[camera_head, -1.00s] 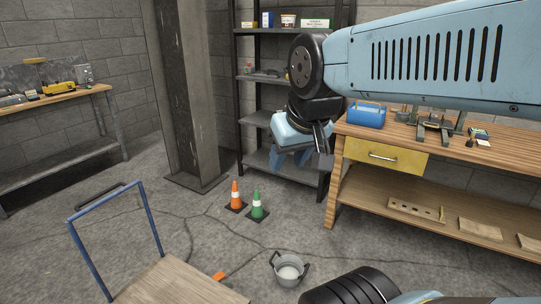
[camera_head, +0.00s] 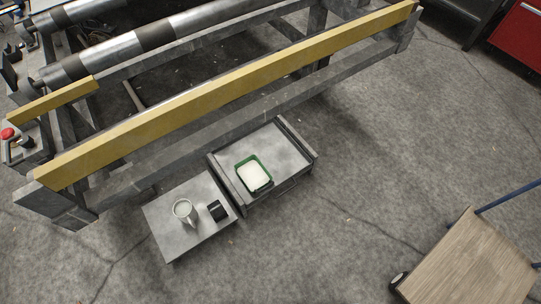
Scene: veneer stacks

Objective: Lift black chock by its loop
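A small black block (camera_head: 217,210), which looks like the black chock, sits on a low grey plate on the floor. It lies just right of a pale grey mug (camera_head: 184,211). A loop on the block is too small to make out. The grey plate (camera_head: 165,228) stands in front of a roller machine. My gripper and arm are not in view now.
A grey tray (camera_head: 290,150) beside the plate holds a green container (camera_head: 241,173) with white contents. The machine's yellow rail (camera_head: 230,90) runs above and behind both. A wooden-decked cart (camera_head: 470,262) stands at lower right. Floor in front is clear.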

